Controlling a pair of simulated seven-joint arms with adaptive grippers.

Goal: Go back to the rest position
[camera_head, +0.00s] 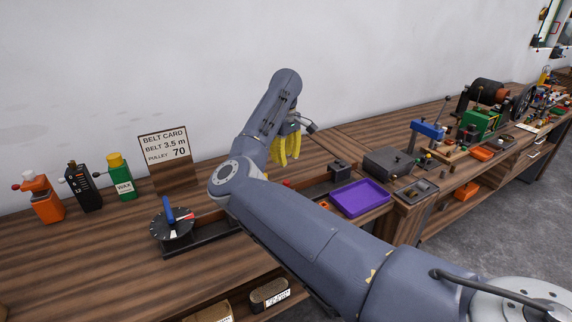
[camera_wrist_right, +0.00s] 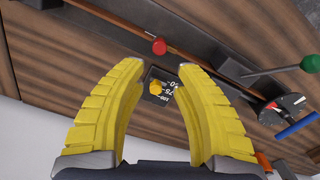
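My right arm reaches in from the lower right of the head view, bent over the bench. Its gripper (camera_head: 286,148), with yellow ribbed fingers, is partly hidden behind the arm. In the right wrist view the gripper (camera_wrist_right: 162,72) is open, with a clear gap between the fingertips. A small dark block with white digits and a yellow knob (camera_wrist_right: 156,87) shows beyond that gap; nothing is gripped. A red knob (camera_wrist_right: 159,46) on a rail lies just past the fingertips. My left gripper is not in view.
A belt card sign (camera_head: 163,145) stands at the back. A dial with a blue handle (camera_head: 172,222) sits front left of my arm. A purple tray (camera_head: 360,197) and a dark box (camera_head: 388,162) lie right. Orange, black and green (camera_head: 121,178) dispensers stand left.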

